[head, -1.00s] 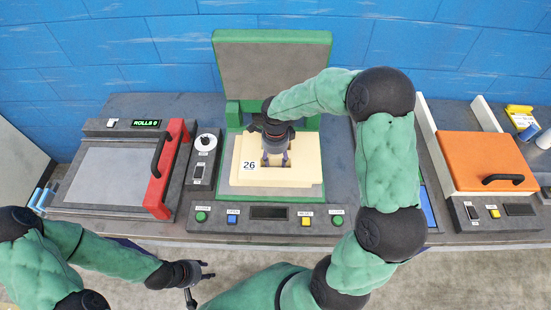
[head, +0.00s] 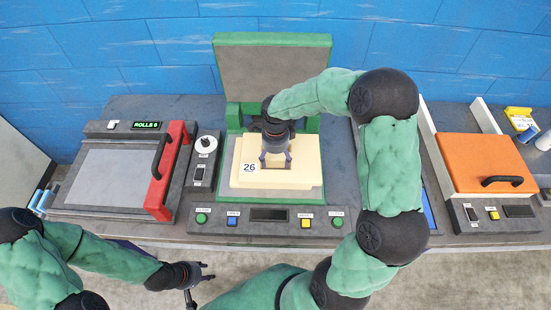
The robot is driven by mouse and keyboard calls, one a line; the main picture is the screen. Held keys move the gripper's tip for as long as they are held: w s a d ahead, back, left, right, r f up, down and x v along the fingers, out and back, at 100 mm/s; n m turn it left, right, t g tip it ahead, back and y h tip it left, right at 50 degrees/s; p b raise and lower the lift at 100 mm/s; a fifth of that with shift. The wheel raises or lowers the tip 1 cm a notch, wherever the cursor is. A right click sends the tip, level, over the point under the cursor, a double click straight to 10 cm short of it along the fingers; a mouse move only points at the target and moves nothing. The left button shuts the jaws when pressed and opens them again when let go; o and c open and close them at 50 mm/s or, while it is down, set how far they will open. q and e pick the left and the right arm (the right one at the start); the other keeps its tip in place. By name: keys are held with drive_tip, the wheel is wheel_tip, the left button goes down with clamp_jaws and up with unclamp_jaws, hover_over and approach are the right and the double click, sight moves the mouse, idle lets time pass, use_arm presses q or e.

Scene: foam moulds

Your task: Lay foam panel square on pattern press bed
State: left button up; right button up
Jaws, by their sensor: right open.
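The foam panel (head: 300,178) is a cream slab marked 26. It lies on the grey bed (head: 230,193) of the green-framed pattern press (head: 327,100), whose lid is raised at the back. The panel looks roughly square to the bed, and some bed shows around it. My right gripper (head: 275,161) is open and points down over the middle of the panel; I cannot tell whether its fingertips touch it. My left gripper (head: 198,282) is open and empty in front of the bench, low at the left.
A roller machine (head: 110,180) with a red handle bar stands at the left. A dial box (head: 205,160) sits beside the press. A machine with an orange lid (head: 480,162) stands at the right. Buttons line the press's front panel (head: 268,214).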

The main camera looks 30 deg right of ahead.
sight(276, 158)
wheel_tip(276, 158, up, 11)
drive_tip(key=p, duration=0.2)
drive_tip(key=shift+f, duration=0.1)
idle(2.1)
